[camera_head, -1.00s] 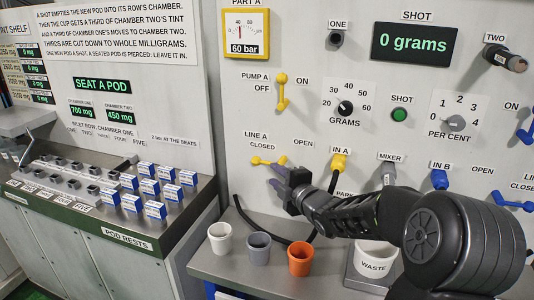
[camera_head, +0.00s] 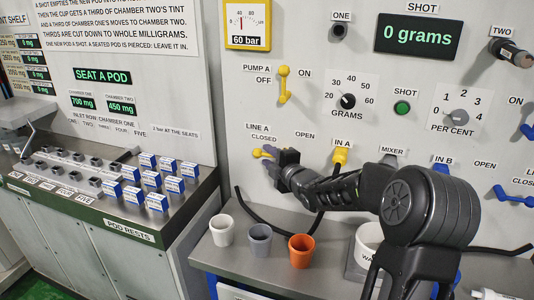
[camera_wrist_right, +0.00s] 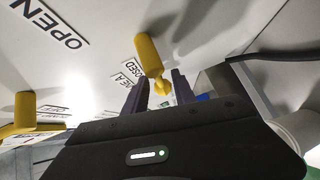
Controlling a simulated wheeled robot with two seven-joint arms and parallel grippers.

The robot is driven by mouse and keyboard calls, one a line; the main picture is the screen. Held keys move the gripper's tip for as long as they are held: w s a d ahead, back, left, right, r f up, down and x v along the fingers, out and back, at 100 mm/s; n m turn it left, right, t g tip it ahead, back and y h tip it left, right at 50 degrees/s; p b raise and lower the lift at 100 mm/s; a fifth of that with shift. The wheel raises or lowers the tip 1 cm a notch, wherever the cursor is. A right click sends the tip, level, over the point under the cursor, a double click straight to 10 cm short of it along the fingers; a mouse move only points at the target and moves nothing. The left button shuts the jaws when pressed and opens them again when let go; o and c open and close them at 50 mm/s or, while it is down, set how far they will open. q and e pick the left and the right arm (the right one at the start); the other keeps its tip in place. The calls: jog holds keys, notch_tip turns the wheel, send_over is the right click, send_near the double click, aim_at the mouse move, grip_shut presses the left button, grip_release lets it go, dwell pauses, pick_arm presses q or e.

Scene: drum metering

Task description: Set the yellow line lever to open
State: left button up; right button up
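The yellow line A lever (camera_head: 260,153) is on the wall panel under the LINE A label, beside the CLOSED label and left of the OPEN label. My right gripper (camera_head: 274,157) is at the lever and hides part of it in the head view. In the right wrist view the lever (camera_wrist_right: 148,56) points down between the two fingertips of my right gripper (camera_wrist_right: 160,92). The fingers stand on either side of its rounded end, with gaps visible, so the gripper is open around it. My left gripper is not in view.
The yellow IN A fitting (camera_head: 340,156) with a dark hose is right of the lever. White (camera_head: 222,230), grey (camera_head: 259,239) and orange (camera_head: 301,250) cups stand on the shelf below. The yellow pump A lever (camera_head: 284,84) is above.

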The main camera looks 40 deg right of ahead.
jog(key=shift+x, duration=0.85)
jog(key=shift+c, duration=0.5)
grip_shut()
